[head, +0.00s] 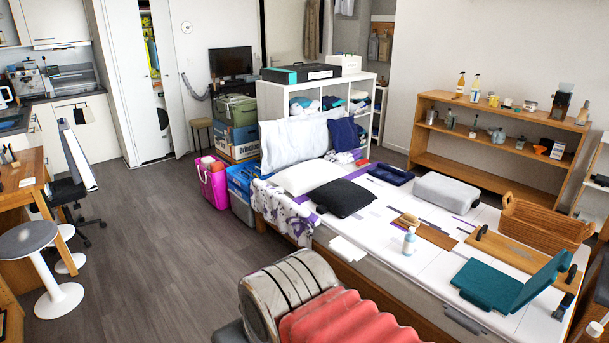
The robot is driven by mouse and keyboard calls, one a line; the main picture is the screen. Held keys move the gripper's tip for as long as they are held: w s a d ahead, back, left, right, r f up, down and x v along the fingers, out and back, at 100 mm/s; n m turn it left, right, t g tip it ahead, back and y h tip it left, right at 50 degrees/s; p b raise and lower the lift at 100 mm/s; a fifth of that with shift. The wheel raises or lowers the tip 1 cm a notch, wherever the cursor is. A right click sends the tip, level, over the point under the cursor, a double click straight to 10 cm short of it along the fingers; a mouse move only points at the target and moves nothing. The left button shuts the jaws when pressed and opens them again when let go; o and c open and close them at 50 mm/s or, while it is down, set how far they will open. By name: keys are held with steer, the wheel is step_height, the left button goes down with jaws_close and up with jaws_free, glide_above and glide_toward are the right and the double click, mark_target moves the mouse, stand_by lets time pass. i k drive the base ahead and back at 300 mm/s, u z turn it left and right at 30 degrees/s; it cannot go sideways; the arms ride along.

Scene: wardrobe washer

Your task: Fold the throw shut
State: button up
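The bed (345,240) has a white cover with thin purple and grey stripes. A white cloth with purple and dark patches (284,210) hangs in loose creases over the bed's left edge, near the pillows; it may be the throw, but I cannot tell for sure. Its upper part lies beside a white pillow (300,178) and a black cushion (342,198). My gripper is not in view, so its distance from the cloth does not show.
A lotion bottle (409,241), a teal case (510,284), a wooden crate (540,224) and a grey case (446,192) are on the bed. A pink basket (213,184) stands left of it. The grey floor (160,240) is open at left.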

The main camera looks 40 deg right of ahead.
mark_target(561, 261)
steer(key=z, duration=2.85)
steer(key=i, duration=1)
steer(key=z, duration=0.15)
